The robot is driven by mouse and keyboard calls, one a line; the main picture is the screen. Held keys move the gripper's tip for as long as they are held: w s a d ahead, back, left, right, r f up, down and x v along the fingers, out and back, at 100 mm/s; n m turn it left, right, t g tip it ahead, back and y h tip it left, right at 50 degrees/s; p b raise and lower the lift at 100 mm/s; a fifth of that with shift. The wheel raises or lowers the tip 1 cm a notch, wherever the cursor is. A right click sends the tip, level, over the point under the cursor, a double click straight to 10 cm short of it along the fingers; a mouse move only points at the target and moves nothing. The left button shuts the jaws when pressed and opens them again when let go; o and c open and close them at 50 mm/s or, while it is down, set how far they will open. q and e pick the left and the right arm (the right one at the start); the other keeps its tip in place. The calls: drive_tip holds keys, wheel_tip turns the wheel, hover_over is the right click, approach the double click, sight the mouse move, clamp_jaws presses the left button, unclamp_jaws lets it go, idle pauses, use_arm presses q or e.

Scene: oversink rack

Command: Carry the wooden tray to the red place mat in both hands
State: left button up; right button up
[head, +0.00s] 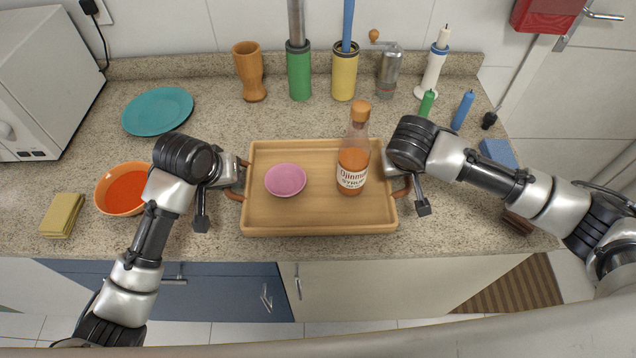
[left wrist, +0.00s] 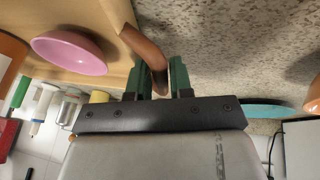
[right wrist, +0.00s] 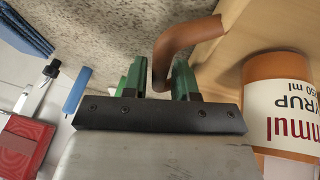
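The wooden tray (head: 270,222) is level over the front middle of the counter; I cannot tell whether it touches the counter. It carries a pink bowl (head: 286,180) and an upright syrup bottle (head: 352,170) with an orange cap. My left gripper (left wrist: 161,80) has its green fingers close on both sides of the tray's left handle (left wrist: 146,48), shut on it. My right gripper (right wrist: 160,82) is likewise shut on the right handle (right wrist: 185,38). In the head view my wrists partly hide both handles. No red place mat shows in any view.
An orange bowl (head: 107,196) and a yellow sponge (head: 63,215) lie left of the tray, a teal plate (head: 158,111) behind. A wooden cup (head: 248,72), green holder (head: 299,72), yellow holder (head: 344,75) and grinder (head: 389,75) line the wall. Candles stand right.

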use_arm(q)
drive_tip(key=shift+w+d+f, duration=0.1)
drive_tip(key=shift+w+f, duration=0.1)
drive_tip(key=shift+f, duration=0.2)
use_arm(e)
drive_tip(key=shift+w+d+f, duration=0.1)
drive_tip(key=shift+w+f, duration=0.1)
drive_tip(key=shift+f, duration=0.2)
use_arm(q)
clamp_jaws()
use_arm(e)
drive_tip(key=c, duration=0.5)
clamp_jaws()
use_arm(q)
drive_tip(key=shift+r, duration=0.15)
use_arm(e)
drive_tip(key=shift+r, duration=0.15)
